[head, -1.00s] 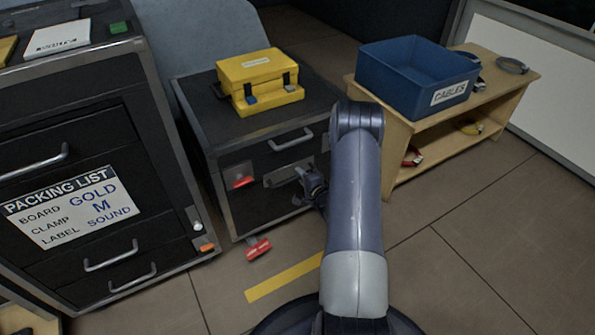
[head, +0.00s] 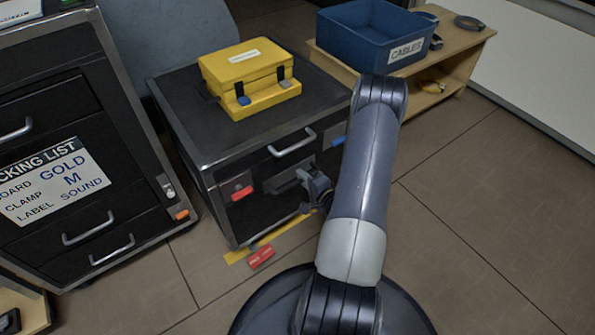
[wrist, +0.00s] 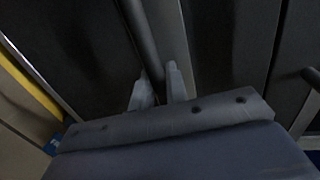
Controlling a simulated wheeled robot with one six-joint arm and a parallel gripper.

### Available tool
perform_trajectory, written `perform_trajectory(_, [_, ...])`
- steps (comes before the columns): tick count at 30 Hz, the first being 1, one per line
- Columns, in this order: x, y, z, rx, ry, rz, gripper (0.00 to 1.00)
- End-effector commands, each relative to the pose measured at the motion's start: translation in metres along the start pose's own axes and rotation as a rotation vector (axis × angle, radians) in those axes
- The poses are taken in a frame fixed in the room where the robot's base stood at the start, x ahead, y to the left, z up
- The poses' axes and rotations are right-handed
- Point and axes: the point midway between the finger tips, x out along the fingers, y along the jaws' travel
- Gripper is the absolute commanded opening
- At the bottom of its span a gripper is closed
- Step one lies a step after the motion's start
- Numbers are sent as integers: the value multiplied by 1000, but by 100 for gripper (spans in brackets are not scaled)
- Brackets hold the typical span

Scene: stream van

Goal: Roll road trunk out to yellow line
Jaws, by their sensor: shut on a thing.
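The road trunk (head: 213,161) is black with metal edges and stands left of my arm. The yellow line (head: 295,228) lies on the floor along its lower front edge and is partly hidden by the trunk. My gripper (head: 309,187) is at the trunk's front, low on the right, shut on a front handle (wrist: 141,35). The wrist view shows this dark bar between the two fingertips (wrist: 160,86). A red tab (head: 242,193) is on the front face, and a red pedal-like piece (head: 261,257) sticks out low at the front.
A yellow case (head: 247,66) rests on the trunk. A black drawer cabinet with a packing list (head: 55,182) stands close at left. A wooden bench (head: 463,50) with a blue CABLES bin (head: 350,45) stands behind right. The floor at right (head: 480,210) is clear.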

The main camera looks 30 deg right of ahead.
Motion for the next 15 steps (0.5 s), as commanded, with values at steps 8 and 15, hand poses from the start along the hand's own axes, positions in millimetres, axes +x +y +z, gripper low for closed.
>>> perform_trajectory(8, [-6, 2, 0, 0, -1, 1, 0])
perform_trajectory(15, [-6, 2, 0, 0, -1, 2, 15])
